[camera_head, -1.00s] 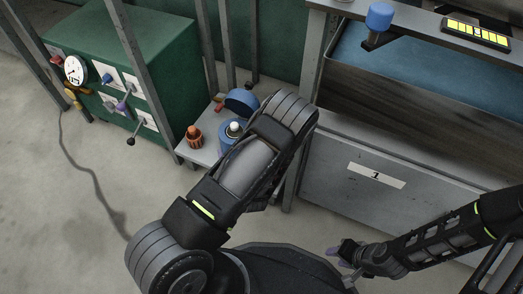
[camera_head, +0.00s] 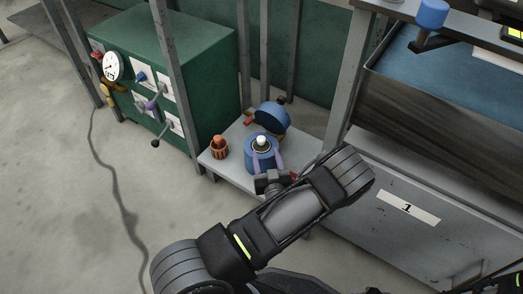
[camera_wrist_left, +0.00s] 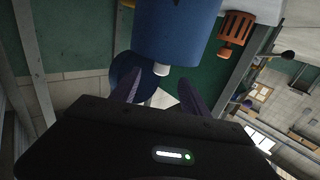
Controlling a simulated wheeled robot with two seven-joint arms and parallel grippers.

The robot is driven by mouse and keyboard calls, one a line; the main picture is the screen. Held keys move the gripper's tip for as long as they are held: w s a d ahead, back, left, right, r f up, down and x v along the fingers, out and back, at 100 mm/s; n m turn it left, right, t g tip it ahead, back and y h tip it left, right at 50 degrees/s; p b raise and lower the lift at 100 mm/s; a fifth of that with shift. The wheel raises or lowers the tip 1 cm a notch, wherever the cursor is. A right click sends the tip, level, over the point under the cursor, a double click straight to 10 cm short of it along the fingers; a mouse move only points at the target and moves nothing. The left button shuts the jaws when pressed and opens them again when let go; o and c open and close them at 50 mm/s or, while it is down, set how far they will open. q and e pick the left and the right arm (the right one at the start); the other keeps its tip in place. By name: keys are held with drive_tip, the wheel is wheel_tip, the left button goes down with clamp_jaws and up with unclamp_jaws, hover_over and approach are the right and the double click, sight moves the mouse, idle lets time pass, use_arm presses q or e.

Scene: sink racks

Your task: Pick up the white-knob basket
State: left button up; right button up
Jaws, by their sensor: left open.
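The white-knob basket (camera_head: 262,156) is a blue round body with a white knob on top, upright on a low grey shelf (camera_head: 214,164). My left gripper (camera_head: 266,166) is open in front of it, with a purple finger toward each side of the blue body. In the left wrist view, which is upside down, the basket (camera_wrist_left: 176,28) fills the top centre. The fingers of the left gripper (camera_wrist_left: 160,88) reach up to either side of its white knob. I cannot tell whether they touch it. My right gripper is out of view.
An orange slatted basket (camera_head: 219,148) stands left of the white-knob basket. A round blue object (camera_head: 271,116) is just behind it. A green cabinet (camera_head: 195,60) with gauge and levers stands left. A grey post and the sink front marked 1 (camera_head: 408,208) are close on the right.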

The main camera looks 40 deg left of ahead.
sight(262, 144)
use_arm(q)
drive_tip(key=shift+b+x, duration=0.3)
drive_tip(key=shift+x, duration=0.7)
drive_tip(key=shift+w+a, duration=0.1)
drive_tip(key=shift+a, duration=0.1)
drive_tip(key=b+x, duration=0.1)
drive_tip(key=x, duration=0.1)
drive_tip(key=b+x, duration=0.1)
drive_tip(key=x, duration=0.1)
drive_tip(key=shift+w+a+f+b, duration=0.15)
drive_tip(key=shift+a+f+b, duration=0.1)
drive_tip(key=shift+b, duration=0.1)
drive_tip(key=shift+w+a+r, duration=0.1)
drive_tip(key=shift+w+a, duration=0.1)
drive_tip(key=shift+a, duration=0.05)
clamp_jaws()
idle(0.6)
